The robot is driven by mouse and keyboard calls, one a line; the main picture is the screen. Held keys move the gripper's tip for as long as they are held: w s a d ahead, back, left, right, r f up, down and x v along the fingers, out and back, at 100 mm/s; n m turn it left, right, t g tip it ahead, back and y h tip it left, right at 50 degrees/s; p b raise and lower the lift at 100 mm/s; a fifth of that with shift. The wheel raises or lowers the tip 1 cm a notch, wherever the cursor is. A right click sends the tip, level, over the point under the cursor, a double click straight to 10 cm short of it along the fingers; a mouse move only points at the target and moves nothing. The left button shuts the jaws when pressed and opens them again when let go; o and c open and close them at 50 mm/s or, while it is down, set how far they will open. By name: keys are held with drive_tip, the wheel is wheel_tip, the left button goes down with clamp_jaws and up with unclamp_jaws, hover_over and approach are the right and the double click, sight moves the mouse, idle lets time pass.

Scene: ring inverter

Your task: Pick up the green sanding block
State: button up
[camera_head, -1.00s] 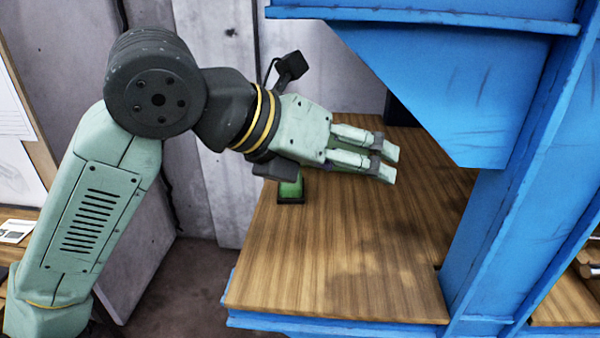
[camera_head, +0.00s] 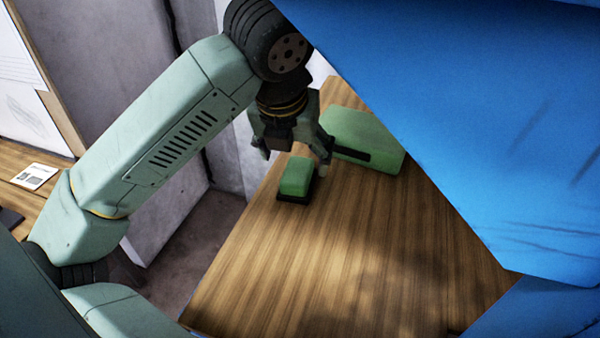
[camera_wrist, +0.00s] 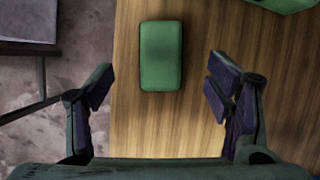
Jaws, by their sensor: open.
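The green sanding block (camera_head: 295,178) sits on the wooden tabletop near its left edge, on a dark base. It also shows from above in the wrist view (camera_wrist: 161,56), at the top centre, beyond my fingertips. My gripper (camera_head: 296,163) points down, over or just behind the block in the head view. It also shows in the wrist view (camera_wrist: 157,88), its two fingers spread wide with nothing between them. The gap between fingers and block is hard to judge in the head view.
A larger green object with a dark strip (camera_head: 362,138) stands behind and right of the block; its corner shows in the wrist view (camera_wrist: 285,3). A blue metal structure (camera_head: 480,130) overhangs the right side. The wooden tabletop (camera_head: 300,270) in front is clear.

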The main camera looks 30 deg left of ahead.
sight(298, 170)
drive_tip(key=shift+p+x, duration=0.9)
drive_tip(key=shift+x, duration=2.3)
drive_tip(key=shift+d, duration=0.1)
drive_tip(key=shift+c, duration=0.3)
drive_tip(key=c, duration=1.2)
